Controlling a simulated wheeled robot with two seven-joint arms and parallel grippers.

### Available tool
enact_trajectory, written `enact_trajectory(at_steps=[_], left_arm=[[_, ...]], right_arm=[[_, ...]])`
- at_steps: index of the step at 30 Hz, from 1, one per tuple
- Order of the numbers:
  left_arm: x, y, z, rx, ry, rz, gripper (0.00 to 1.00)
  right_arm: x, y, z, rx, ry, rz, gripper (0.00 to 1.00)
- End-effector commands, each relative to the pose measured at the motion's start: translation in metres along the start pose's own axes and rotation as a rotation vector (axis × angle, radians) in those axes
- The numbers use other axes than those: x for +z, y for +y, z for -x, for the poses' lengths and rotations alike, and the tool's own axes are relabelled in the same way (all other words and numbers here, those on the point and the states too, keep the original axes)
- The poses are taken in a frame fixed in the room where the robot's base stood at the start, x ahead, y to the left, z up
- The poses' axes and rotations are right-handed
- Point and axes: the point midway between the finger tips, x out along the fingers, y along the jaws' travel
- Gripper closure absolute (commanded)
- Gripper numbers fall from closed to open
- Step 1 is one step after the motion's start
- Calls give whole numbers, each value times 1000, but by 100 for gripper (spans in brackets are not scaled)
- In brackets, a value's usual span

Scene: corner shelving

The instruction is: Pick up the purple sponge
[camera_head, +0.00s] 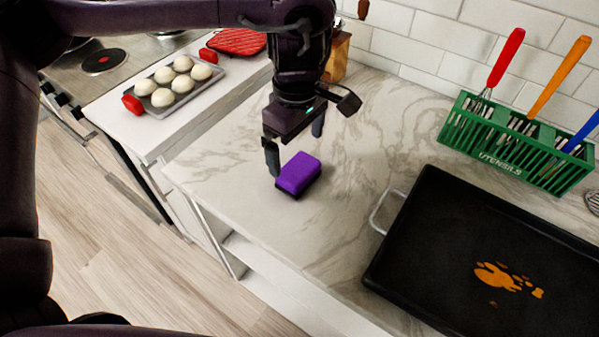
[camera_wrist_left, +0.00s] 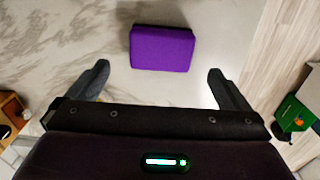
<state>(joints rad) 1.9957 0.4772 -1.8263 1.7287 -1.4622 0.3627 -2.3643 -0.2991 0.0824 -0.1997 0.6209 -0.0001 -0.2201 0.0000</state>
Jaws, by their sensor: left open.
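The purple sponge (camera_head: 299,173) lies on the marble counter, near its front edge, with a dark underside. My left gripper (camera_head: 296,150) points down just above and behind the sponge, open and empty. In the left wrist view the sponge (camera_wrist_left: 162,48) lies beyond the fingertips, roughly centred between the two open fingers of the gripper (camera_wrist_left: 158,80). The fingers do not appear to touch it. My right gripper is not in view.
A black tray (camera_head: 431,230) with orange stains and a metal handle lies to the right. A green utensil rack (camera_head: 513,146) stands against the tiled wall. A tray of buns (camera_head: 173,83) sits at the left beside the stove. The counter around the sponge is clear.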

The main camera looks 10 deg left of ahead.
Motion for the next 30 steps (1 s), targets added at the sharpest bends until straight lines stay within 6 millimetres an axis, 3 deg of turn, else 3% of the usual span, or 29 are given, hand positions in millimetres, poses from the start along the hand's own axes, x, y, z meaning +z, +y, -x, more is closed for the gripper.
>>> enact_trajectory(at_steps=[13, 22, 30], left_arm=[[4, -1, -58, -1, -1, 0, 0], [4, 0, -64, 2, -1, 1, 0], [4, 0, -64, 2, -1, 1, 35]], right_arm=[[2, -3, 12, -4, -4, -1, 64], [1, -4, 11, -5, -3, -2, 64], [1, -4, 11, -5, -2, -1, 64]])
